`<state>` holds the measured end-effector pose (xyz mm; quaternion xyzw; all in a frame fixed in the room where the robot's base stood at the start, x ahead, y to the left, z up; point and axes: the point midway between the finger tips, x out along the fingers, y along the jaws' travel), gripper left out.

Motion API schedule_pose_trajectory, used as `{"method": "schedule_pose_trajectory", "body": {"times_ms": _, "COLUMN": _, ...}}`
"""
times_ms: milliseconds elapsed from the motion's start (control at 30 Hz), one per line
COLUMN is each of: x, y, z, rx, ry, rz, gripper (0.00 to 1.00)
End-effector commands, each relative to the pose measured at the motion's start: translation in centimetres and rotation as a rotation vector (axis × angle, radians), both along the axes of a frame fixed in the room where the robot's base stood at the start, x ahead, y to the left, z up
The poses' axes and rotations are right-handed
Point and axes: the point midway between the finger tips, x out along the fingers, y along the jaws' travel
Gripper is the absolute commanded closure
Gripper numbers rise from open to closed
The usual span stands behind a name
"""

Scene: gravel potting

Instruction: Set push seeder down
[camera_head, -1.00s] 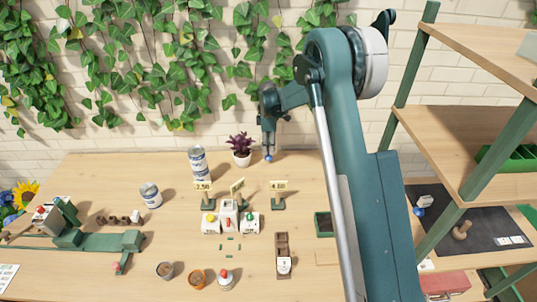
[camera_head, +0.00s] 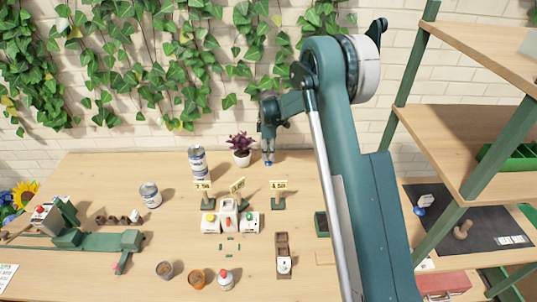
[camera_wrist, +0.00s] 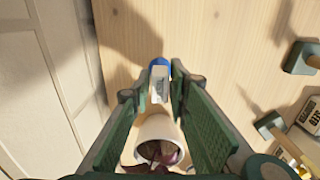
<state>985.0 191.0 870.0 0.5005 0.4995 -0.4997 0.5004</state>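The push seeder is a small pale grey-white body with a rounded blue end. In the wrist view its pale body (camera_wrist: 159,86) is between my fingertips, with the blue end (camera_wrist: 158,63) beyond them toward the wood. In the head view my gripper (camera_head: 268,150) points down at the back of the table (camera_head: 110,170), right of the potted purple plant. The seeder's blue end (camera_head: 268,162) shows just below the fingertips, at or just above the tabletop; I cannot tell whether it touches. My gripper (camera_wrist: 161,82) appears closed on the body, its green pads spread wider toward the palm.
The cream pot with the purple plant (camera_head: 241,157) is close by; it also shows below the fingers in the wrist view (camera_wrist: 157,132). Price signs (camera_head: 278,195) stand in front. Cans (camera_head: 197,160) are to the left. A shelf (camera_head: 475,150) rises at right, beyond my arm.

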Motion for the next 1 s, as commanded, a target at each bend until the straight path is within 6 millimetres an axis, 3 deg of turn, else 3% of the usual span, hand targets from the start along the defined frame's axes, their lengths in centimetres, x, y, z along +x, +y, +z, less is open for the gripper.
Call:
{"method": "schedule_pose_trajectory", "body": {"times_ms": 567, "x": 0.0, "y": 0.0, "z": 0.5, "rx": 0.000, "ry": 0.000, "rz": 0.000, "gripper": 0.72}}
{"method": "schedule_pose_trajectory", "body": {"times_ms": 767, "x": 0.0, "y": 0.0, "z": 2.5, "rx": 0.000, "ry": 0.000, "rz": 0.000, "gripper": 0.72}}
{"method": "schedule_pose_trajectory", "body": {"times_ms": 1000, "x": -0.1, "y": 0.0, "z": 6.2, "rx": 0.000, "ry": 0.000, "rz": 0.000, "gripper": 0.72}}
